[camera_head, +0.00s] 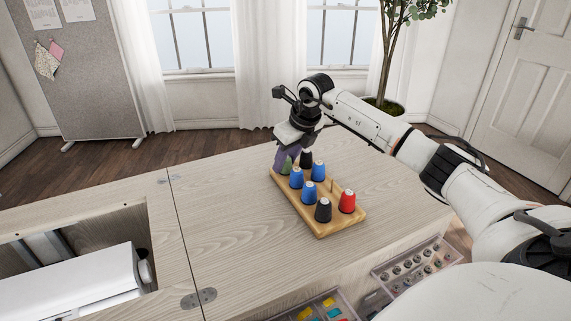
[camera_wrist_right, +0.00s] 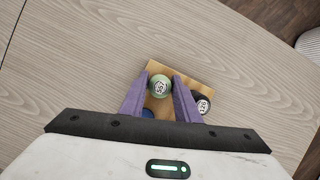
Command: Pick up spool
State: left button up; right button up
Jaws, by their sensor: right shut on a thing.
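Several thread spools stand on a wooden rack (camera_head: 323,228) on the cabinet top. A green spool (camera_head: 287,166) is at the rack's far left corner, and it also shows in the right wrist view (camera_wrist_right: 159,86). My right gripper (camera_head: 284,158) comes down over that corner. In the right wrist view its purple fingers (camera_wrist_right: 159,90) are on either side of the green spool, shut on it. Blue spools (camera_head: 309,192), black spools (camera_head: 323,210) and a red spool (camera_head: 347,201) stand beside it. My left gripper is not in view.
A black spool (camera_wrist_right: 203,103) is close beside the right finger. An open cabinet well with a white machine (camera_head: 75,285) is at left. Clear boxes of bobbins (camera_head: 416,265) and coloured items (camera_head: 322,309) are at the front. The tabletop (camera_head: 225,205) left of the rack is clear.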

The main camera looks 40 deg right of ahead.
notch_tip(320, 180, up, 10)
jog(key=shift+p, duration=0.5)
